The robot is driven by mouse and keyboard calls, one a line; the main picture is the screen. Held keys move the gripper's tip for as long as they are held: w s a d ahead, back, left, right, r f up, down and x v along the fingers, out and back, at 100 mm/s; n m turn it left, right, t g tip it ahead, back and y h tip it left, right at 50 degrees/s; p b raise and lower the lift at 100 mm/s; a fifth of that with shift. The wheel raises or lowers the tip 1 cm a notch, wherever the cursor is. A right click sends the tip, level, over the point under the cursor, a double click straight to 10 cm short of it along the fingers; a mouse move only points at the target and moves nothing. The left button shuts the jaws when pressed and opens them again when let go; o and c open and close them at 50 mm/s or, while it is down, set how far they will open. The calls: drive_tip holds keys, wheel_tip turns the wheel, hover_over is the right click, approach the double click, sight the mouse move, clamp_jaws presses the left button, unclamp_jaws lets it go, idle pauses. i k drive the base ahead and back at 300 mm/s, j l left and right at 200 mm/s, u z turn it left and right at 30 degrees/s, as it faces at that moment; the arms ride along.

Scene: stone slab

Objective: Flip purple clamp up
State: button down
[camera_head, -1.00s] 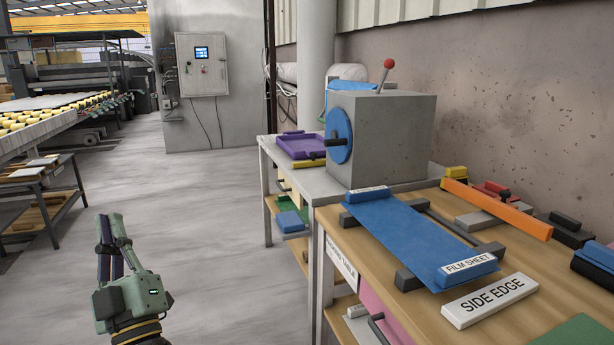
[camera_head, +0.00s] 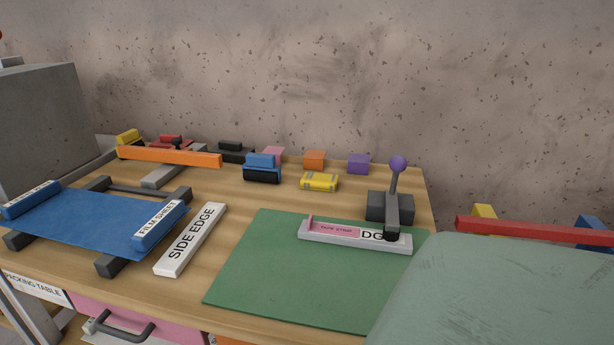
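The purple clamp (camera_head: 397,165) stands at the right end of the wooden table. Its purple ball knob tops a lever that points up from a dark grey base. Its grey arm reaches toward the front, and its black tip rests on or just over a white bar (camera_head: 345,237). The bar lies on a green mat (camera_head: 290,280), carries a pink strip and has lettering partly hidden by the clamp. My gripper is not in view now.
A large grey-green surface close to the camera blocks the lower right. A red bar (camera_head: 530,230) lies behind it. The "SIDE EDGE" block (camera_head: 190,240) and blue film sheet (camera_head: 80,222) are left. Small colored blocks and a yellow piece (camera_head: 319,182) line the back by the wall.

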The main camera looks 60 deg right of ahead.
sight(398, 164)
drive_tip(key=k+j+z, duration=0.15)
drive_tip(key=k, duration=0.25)
drive_tip(key=z, duration=1.75)
drive_tip(key=j+z, duration=1)
drive_tip(key=k+j, duration=0.05)
